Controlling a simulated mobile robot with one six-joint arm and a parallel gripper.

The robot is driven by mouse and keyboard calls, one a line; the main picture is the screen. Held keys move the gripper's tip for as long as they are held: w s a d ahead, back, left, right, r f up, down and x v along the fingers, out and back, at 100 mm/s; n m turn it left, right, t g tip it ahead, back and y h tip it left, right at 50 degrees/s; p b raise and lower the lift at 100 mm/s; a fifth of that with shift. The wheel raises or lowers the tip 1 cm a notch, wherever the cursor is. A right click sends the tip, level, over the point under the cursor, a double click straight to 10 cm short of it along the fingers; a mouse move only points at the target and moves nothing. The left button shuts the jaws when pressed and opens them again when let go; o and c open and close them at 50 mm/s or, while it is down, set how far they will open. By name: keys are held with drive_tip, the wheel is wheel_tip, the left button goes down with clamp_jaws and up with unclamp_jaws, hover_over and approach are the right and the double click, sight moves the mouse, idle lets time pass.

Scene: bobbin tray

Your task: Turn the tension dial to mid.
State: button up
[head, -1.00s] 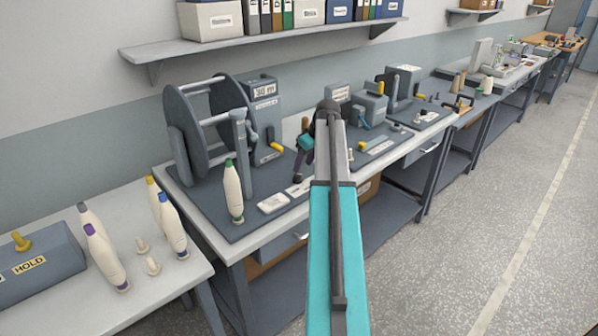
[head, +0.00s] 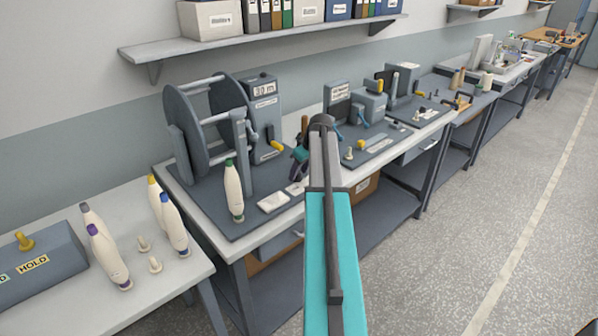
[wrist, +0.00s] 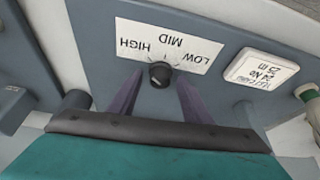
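The tension dial (wrist: 160,75) is a small dark round knob on the grey base plate in the wrist view. A white label (wrist: 170,46) beside it reads LOW, MID and HIGH, upside down in the picture. I cannot tell exactly where the knob points. My gripper (wrist: 158,100) is open, its two purple-grey fingers apart on either side of the knob's near side. I cannot tell whether they touch it. In the head view my gripper (head: 300,165) is small and partly behind my arm, over the bench, and I cannot make out the dial there.
A white card (wrist: 262,68) lies beside the dial. A large grey reel (head: 195,130) and a counter box (head: 264,115) stand at the back. A green-tipped bobbin (head: 233,190) stands at the bench's front left. More bobbins stand on the left table (head: 200,265).

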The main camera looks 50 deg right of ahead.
drive_tip(key=c, duration=1)
drive_tip(key=shift+m, duration=0.3)
drive_tip(key=shift+a+f+m+h+b, duration=0.1)
drive_tip(key=shift+a+m+h+b, duration=0.1)
drive_tip(key=shift+m+h+b, duration=0.5)
drive_tip(key=m+b, duration=0.1)
drive_tip(key=m, duration=0.1)
drive_tip(key=shift+a+m, duration=0.1)
drive_tip(key=shift+m, duration=0.3)
drive_tip(key=shift+w+a+m+g+h+b, duration=0.1)
drive_tip(key=shift+m+g+h+b, duration=0.3)
drive_tip(key=shift+m, duration=0.85)
drive_tip(key=shift+w+m+g+h+b, duration=0.15)
drive_tip(key=shift+m+g+h, duration=0.35)
drive_tip(key=shift+m, duration=0.75)
drive_tip(key=shift+s, duration=0.1)
drive_tip(key=o, duration=1)
